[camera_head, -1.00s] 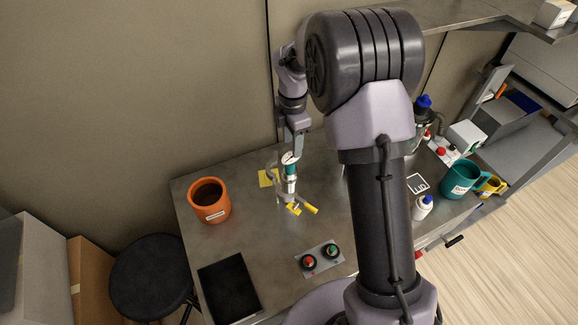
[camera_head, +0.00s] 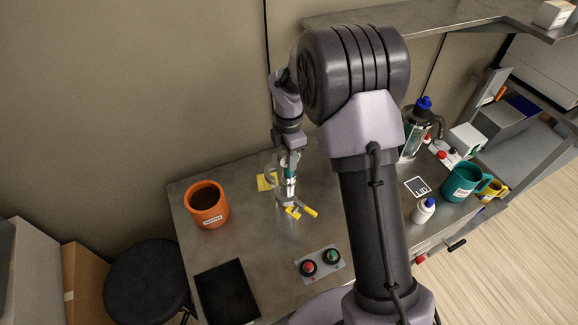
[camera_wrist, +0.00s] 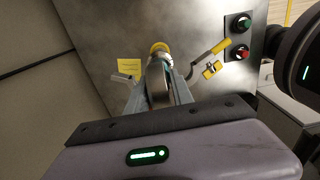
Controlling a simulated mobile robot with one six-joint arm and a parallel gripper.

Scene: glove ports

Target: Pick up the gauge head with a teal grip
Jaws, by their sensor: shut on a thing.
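The gauge head (camera_head: 292,159) with its teal grip stands at the middle of the grey bench, partly hidden by my gripper in the head view. My gripper (camera_head: 289,180) reaches down from above and is shut on it. In the wrist view the gauge head (camera_wrist: 159,88) shows as a grey rounded body between the two fingers (camera_wrist: 158,95).
A yellow note (camera_head: 266,182) lies to the left. An orange mug (camera_head: 207,205), a black pad (camera_head: 227,292) and a button box (camera_head: 320,264) stand around. A teal mug (camera_head: 464,182) and white bottle (camera_head: 423,210) stand right.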

